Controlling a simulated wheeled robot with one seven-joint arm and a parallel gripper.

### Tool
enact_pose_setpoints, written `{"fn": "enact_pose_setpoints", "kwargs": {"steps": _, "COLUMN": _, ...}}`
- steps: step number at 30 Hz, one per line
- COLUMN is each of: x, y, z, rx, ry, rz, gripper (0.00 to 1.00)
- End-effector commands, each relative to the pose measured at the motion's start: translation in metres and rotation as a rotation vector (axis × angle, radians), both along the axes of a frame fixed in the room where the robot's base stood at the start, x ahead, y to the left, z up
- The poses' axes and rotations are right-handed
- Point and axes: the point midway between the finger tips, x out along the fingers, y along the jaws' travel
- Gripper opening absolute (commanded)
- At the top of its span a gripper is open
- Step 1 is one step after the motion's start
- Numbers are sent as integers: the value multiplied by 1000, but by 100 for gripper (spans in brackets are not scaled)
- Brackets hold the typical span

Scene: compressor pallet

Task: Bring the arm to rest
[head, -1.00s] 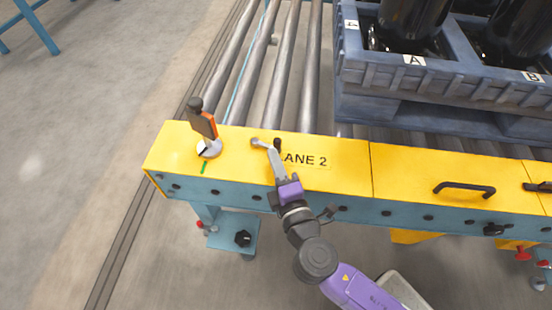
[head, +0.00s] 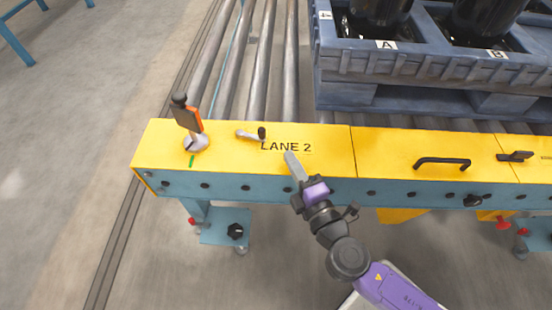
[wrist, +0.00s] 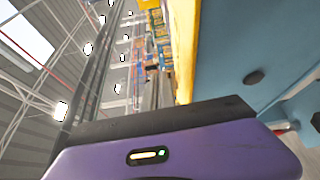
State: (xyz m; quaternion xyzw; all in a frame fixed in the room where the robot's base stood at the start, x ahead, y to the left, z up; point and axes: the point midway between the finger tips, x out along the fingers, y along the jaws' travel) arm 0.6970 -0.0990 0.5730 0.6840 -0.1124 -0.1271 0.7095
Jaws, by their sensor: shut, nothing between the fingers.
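My gripper (head: 290,156) shows in the head view above the front edge of the yellow lane cover (head: 345,150), just below the "LANE 2" lettering. Its fingers are together and hold nothing. My purple and dark grey arm reaches up to it from the bottom right. In the wrist view the purple gripper housing (wrist: 170,150) fills the bottom, and the fingertips are not clear there. The yellow cover edge (wrist: 186,50) and the blue side (wrist: 245,45) of the conveyor stand close on the right of that view.
A small grey crank handle (head: 250,135) lies left of the lettering. An orange and black lever (head: 188,118) stands at the cover's left end. A black handle (head: 442,163) is to the right. A blue pallet crate (head: 420,70) sits on the rollers behind. Open floor lies left.

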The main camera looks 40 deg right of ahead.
Motion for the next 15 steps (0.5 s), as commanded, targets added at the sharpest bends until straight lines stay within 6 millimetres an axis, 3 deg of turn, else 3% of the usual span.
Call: {"fn": "enact_pose_setpoints", "kwargs": {"steps": 15, "x": -7, "y": -6, "z": 1, "rx": 0, "ry": -1, "rz": -1, "gripper": 0}}
